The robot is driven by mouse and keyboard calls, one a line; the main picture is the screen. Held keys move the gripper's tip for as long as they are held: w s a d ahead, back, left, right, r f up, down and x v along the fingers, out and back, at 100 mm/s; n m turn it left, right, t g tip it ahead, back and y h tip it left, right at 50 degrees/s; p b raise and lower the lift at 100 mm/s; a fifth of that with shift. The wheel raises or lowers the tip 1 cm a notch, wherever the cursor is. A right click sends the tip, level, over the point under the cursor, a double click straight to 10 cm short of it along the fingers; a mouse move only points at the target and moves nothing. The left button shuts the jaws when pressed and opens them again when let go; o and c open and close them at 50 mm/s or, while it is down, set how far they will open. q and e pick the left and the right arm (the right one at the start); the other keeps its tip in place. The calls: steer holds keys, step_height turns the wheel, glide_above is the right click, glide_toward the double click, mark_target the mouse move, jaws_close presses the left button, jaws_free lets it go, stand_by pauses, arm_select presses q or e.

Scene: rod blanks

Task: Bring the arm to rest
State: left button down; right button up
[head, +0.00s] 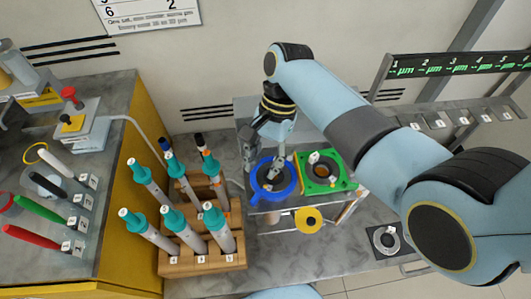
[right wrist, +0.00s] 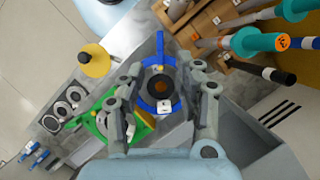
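My right arm reaches in from the right in the head view, bent over the bench. Its gripper (head: 268,148) points down above the blue ring fixture (head: 271,192). In the right wrist view the two fingers of the right gripper (right wrist: 160,75) stand well apart with nothing held between them. The blue ring fixture, with a dark round centre, shows beyond the gap between them (right wrist: 168,106). Whether the fingertips touch anything cannot be told. My left gripper is not in view.
A green fixture (head: 319,184) sits right of the blue one. A wooden rack (head: 176,264) holds several teal-collared rods close on the left. A yellow disc (head: 308,220) sticks out below. A left bench (head: 105,171) carries coloured pens. A sloped display (head: 460,66) stands at back right.

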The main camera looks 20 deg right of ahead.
steer(key=shift+v, duration=1.1)
